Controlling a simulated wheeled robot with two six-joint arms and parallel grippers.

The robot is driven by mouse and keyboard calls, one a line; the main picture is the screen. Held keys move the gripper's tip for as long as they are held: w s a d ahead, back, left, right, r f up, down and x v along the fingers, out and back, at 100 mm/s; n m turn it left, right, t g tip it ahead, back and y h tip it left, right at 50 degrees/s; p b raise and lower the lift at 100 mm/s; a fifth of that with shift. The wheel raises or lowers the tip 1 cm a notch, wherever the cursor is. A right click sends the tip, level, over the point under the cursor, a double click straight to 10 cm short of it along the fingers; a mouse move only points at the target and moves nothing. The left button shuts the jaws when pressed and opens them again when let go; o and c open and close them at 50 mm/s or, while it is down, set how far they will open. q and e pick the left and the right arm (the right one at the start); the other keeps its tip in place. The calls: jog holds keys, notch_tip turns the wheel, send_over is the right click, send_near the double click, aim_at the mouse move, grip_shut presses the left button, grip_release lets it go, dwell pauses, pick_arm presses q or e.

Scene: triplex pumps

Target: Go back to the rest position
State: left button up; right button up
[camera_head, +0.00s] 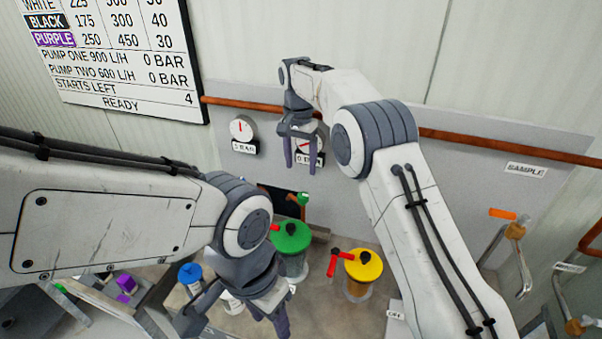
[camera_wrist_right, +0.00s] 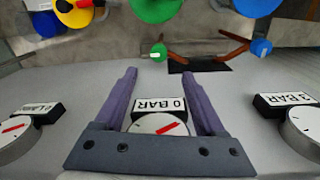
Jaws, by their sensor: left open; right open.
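My right gripper (camera_head: 299,150) is open and empty in the head view, held up in front of the wall panel and partly covering the gauge labelled 0 BAR (camera_head: 309,152). Its two fingers also show in the right wrist view (camera_wrist_right: 158,92), with the 0 BAR label (camera_wrist_right: 159,104) seen between them. My left gripper (camera_head: 230,318) is low in the head view, open, above the bench. A green-topped cylinder (camera_head: 291,237) stands just right of it, apart from the fingers as far as I can tell. Nothing shows in either gripper.
A yellow-topped cylinder (camera_head: 363,266) with a red handle and a blue-topped one (camera_head: 190,273) stand on the bench. A copper pipe (camera_head: 510,149) runs along the wall. A SAMPLE label (camera_head: 526,170) and bent pipe with orange handle (camera_head: 503,214) are at right. A board (camera_head: 115,55) hangs upper left.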

jog(key=shift+r, duration=0.15)
jog(key=s+a+r+n, duration=0.1)
jog(key=s+r+n, duration=0.25)
jog(key=s, duration=0.65)
jog(key=s+a+r+n, duration=0.15)
jog(key=s+n, duration=0.25)
jog(key=s, duration=0.6)
jog(key=s+d+f+n, duration=0.1)
jog(key=s+d, duration=0.1)
jog(key=s, duration=0.4)
jog(key=s+d+f+n+y, duration=0.1)
jog(key=s+d+f+n, duration=0.1)
jog(key=s, duration=0.5)
jog(key=s+d+f+n, duration=0.2)
jog(key=s+d, duration=0.1)
jog(key=s, duration=0.3)
jog(key=shift+s+d+b, duration=0.3)
jog(key=shift+s, duration=0.1)
jog(key=shift+n, duration=0.25)
